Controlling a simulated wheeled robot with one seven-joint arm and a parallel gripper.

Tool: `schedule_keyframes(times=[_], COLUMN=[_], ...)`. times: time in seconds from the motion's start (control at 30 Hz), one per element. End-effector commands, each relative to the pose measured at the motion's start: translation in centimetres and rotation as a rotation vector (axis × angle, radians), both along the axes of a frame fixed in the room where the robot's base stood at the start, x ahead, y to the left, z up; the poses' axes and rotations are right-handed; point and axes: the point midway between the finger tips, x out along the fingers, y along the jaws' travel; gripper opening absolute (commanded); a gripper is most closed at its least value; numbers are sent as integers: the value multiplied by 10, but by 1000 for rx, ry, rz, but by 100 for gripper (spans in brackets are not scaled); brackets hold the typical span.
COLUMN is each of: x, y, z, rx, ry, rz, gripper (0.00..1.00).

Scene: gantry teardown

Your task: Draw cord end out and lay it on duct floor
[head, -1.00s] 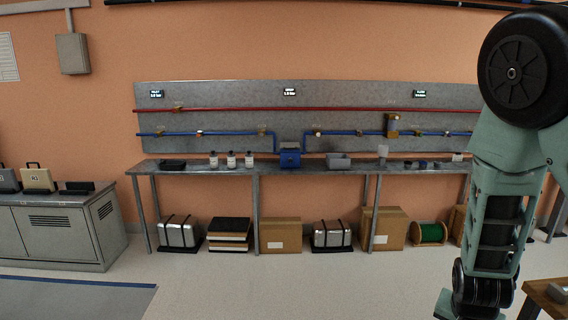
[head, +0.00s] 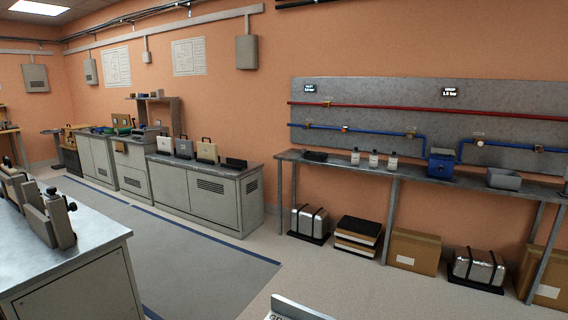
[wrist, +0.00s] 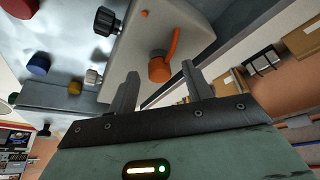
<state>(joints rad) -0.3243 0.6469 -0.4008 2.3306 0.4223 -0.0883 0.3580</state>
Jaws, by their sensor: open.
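My gripper (wrist: 160,74) shows in the wrist view with its two fingers apart and nothing held between them. I cannot make out a cord end or a duct floor in either view. My gripper is not visible in the head view.
In the wrist view a black knob (wrist: 104,20) and a blue knob (wrist: 38,64) are nearby. In the head view a metal bench (head: 70,265) stands front left. A wall shelf (head: 330,165) with bottles is at right, with boxes below. The floor between is clear.

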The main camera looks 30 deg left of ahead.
Motion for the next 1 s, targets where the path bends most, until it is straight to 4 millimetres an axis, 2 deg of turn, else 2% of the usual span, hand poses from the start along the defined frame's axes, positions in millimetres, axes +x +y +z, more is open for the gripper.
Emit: schedule_keyframes(times=[0.13, 0.17, 0.33, 0.57, 1.0], x=[0, 0, 0, 0, -1], y=[0, 0, 0, 0, 0], z=[0, 0, 0, 3, 23], rx=[0, 0, 0, 0, 0], ry=[0, 0, 0, 0, 2], rz=[0, 0, 0, 0, 1], gripper=[50, 47, 0, 0, 0])
